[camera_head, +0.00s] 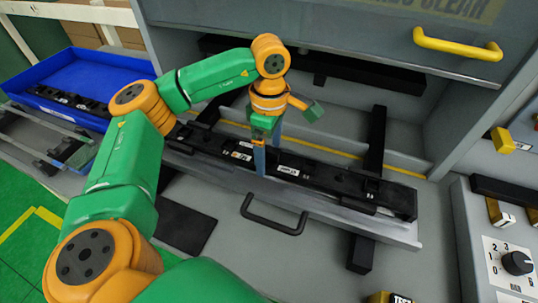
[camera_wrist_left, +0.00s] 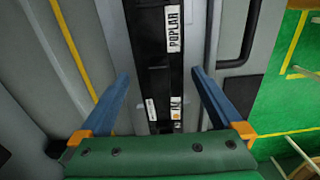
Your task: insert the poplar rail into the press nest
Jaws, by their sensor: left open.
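The black poplar rail (camera_head: 330,180) lies lengthwise along a grey ledge with a black handle at the front of the press. Its white POPLAR label shows in the left wrist view (camera_wrist_left: 174,28). My left gripper (camera_head: 267,157) points down at the rail, left of its middle. In the wrist view, its two blue fingers (camera_wrist_left: 160,76) are open, one on each side of the rail, with gaps visible; I see no grip. I cannot tell which part is the press nest, or whether the rail is seated in it.
A blue bin (camera_head: 95,70) with black parts stands at the left. The raised press front with a yellow handle (camera_head: 457,44) is above. Black crossbars (camera_head: 376,140) run under the rail. A control box with a dial (camera_head: 517,262) stands at the right.

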